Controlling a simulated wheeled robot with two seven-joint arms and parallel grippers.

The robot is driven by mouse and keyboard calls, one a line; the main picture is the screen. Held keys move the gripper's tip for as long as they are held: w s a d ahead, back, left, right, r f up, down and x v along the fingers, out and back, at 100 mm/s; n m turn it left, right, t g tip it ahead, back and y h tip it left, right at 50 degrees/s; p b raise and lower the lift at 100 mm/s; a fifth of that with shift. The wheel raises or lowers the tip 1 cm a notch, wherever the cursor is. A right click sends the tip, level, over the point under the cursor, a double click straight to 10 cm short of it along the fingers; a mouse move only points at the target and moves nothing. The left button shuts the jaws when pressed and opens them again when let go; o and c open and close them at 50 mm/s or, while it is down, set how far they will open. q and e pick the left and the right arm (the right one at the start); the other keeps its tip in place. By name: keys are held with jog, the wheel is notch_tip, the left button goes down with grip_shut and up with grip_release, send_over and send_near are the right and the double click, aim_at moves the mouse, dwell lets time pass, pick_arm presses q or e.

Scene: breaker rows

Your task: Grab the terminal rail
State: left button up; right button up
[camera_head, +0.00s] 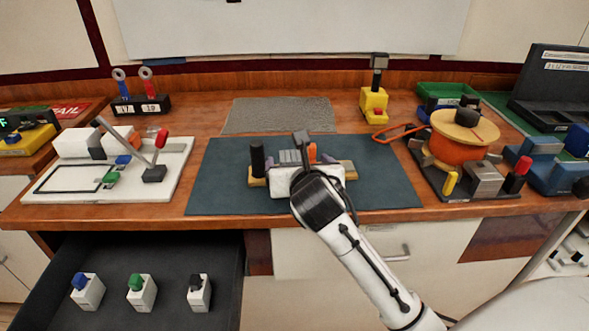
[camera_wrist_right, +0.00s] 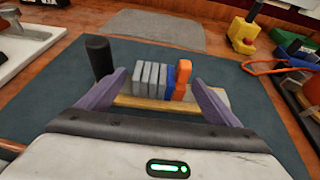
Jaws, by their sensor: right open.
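The terminal rail is a tan bar carrying several grey blocks, a blue one and an orange one, with a black upright post at its left end. It lies on the dark mat in the head view (camera_head: 257,170) and shows in the right wrist view (camera_wrist_right: 150,80). My right gripper (camera_head: 304,165) is over the near side of the rail and hides part of it. In the right wrist view its two purple-grey fingers (camera_wrist_right: 160,78) are apart, with the blocks seen between their tips. Nothing is clearly held, and contact with the rail cannot be told. My left gripper is not in view.
The dark mat (camera_head: 385,185) has free room either side. A white board with levers (camera_head: 60,190) stands left, an orange spool (camera_head: 460,148) right, a yellow tool (camera_head: 374,103) behind. An open drawer (camera_head: 50,260) with several small switches juts out below left.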

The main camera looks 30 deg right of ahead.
jog(key=shift+w+d+f, duration=0.1)
jog(key=shift+w, duration=0.1)
jog(key=shift+c, duration=0.9)
jog(key=c, duration=1.1)
jog(key=shift+c, duration=1.3)
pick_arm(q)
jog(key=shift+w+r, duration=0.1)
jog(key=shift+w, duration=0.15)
